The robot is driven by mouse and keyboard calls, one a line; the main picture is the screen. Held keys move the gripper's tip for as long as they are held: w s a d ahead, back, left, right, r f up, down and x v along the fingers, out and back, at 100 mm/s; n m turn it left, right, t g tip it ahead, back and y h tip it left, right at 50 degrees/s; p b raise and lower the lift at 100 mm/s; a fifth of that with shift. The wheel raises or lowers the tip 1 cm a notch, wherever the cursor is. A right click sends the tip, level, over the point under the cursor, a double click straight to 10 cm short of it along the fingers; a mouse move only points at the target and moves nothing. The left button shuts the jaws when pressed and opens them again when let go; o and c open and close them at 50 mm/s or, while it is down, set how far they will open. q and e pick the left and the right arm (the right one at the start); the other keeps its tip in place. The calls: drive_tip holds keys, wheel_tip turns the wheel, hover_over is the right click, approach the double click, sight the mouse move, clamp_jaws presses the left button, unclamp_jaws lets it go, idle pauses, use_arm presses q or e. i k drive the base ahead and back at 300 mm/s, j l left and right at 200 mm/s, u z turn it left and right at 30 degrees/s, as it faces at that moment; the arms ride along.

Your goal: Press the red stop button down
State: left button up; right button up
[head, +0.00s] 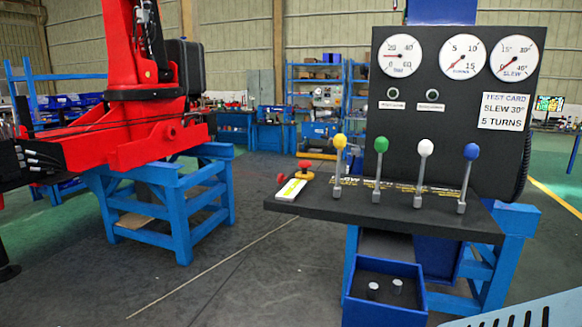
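A red mushroom-shaped button (304,165) sits on a yellow base at the back left of the black console shelf (330,208). It looks like the stop button, and its top stands up from the base. A smaller red knob (281,178) is at the shelf's left edge, near a white and yellow-green item (291,189). Neither of my grippers is visible in the head view, and nothing touches the button.
Four levers stand right of the button; the yellow-knobbed lever (340,142) is closest. Behind them rises a black gauge panel (456,110). A blue bin (384,302) hangs below. A red crane (140,140) on a blue stand (180,215) is left. Floor between is clear.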

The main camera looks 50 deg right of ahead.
sight(304, 165)
drive_tip(key=i+z, duration=0.25)
drive_tip(key=z, duration=0.25)
drive_tip(key=i+z, duration=0.2)
drive_tip(key=z, duration=0.3)
drive_tip(key=i+j+z, duration=0.15)
drive_tip(key=z, duration=0.35)
drive_tip(key=i+j+z, duration=0.25)
drive_tip(key=z, duration=0.25)
drive_tip(key=i+j+z, duration=0.15)
drive_tip(key=j+z, duration=0.15)
drive_tip(key=z, duration=0.2)
drive_tip(key=i+j+z, duration=0.15)
drive_tip(key=j+z, duration=0.55)
drive_tip(key=z, duration=0.2)
drive_tip(key=i+j+z, duration=0.1)
drive_tip(key=j+z, duration=0.3)
drive_tip(key=j, duration=0.4)
